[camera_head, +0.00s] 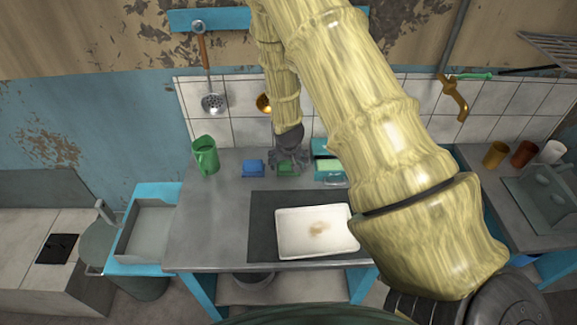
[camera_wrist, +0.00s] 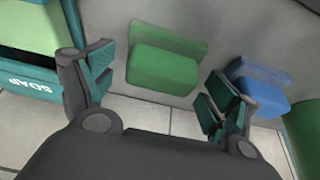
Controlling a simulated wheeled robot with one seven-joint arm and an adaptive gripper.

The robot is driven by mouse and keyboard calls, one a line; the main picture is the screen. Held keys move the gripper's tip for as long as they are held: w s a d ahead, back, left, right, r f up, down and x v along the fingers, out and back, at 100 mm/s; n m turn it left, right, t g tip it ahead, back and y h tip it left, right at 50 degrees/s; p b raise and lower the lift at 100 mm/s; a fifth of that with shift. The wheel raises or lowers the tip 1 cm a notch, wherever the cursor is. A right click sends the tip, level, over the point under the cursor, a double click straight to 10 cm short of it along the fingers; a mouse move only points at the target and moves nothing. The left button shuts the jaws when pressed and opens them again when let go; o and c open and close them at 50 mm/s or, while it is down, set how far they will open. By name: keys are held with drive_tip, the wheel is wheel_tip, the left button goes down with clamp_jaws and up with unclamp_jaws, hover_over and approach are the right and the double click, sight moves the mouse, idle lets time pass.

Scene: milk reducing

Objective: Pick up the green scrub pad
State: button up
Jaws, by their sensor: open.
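The green scrub pad (camera_head: 286,170) lies on the grey counter near the tiled wall, between a blue pad and a soap holder. In the wrist view the green pad (camera_wrist: 164,72) is a block with a thin flat layer along one edge. My gripper (camera_head: 289,163) is above it, pointing down, and partly hides it in the head view. In the wrist view my gripper (camera_wrist: 158,90) is open, with one finger on each side of the green pad. No contact with the pad is visible.
The blue pad (camera_head: 253,167) is close to the right finger in the wrist view (camera_wrist: 261,88). The teal soap holder (camera_head: 328,176), marked SOAP in the wrist view (camera_wrist: 28,84), is close to the left finger. A green mug (camera_head: 205,155) and white tray (camera_head: 300,238) stand on the counter.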

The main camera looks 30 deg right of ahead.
drive_tip(key=c, duration=1.1)
drive_tip(key=shift+r, duration=0.15)
drive_tip(key=shift+r+b, duration=1.05)
drive_tip(key=shift+r, duration=0.55)
drive_tip(key=s+b, duration=0.1)
drive_tip(key=s, duration=0.4)
drive_tip(key=s+r+b, duration=0.1)
drive_tip(key=s+b, duration=0.1)
drive_tip(key=s, duration=0.3)
drive_tip(key=s+b, duration=0.1)
drive_tip(key=s, duration=0.5)
drive_tip(key=shift+a+r, duration=0.3)
